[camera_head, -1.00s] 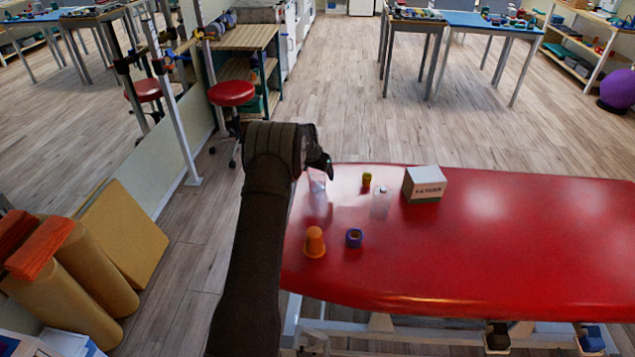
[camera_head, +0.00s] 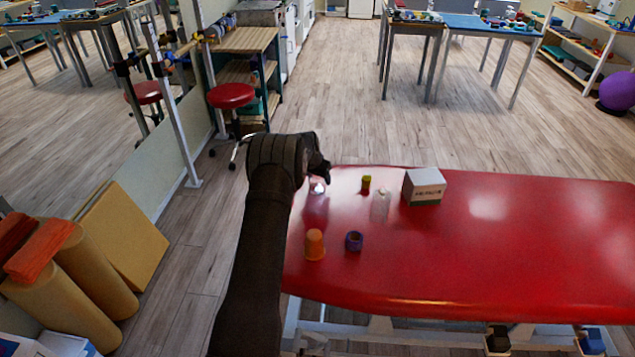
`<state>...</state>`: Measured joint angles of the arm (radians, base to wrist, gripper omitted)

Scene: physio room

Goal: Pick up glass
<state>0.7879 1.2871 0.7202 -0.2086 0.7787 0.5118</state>
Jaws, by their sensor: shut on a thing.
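My gripper (camera_head: 321,173) is at the far left corner of the red treatment table (camera_head: 470,255), fingers pointing down. It is shut on a small clear glass (camera_head: 317,187), which shows only as a pale, bright patch just under the fingers. The glass is mostly hidden by my gripper, and I cannot tell whether it touches the table. A second clear object (camera_head: 381,205), perhaps a bottle or another glass, stands on the table to the right.
An orange cup (camera_head: 315,245) and a purple ring-like object (camera_head: 354,241) stand nearer the front. The table's right side is clear.

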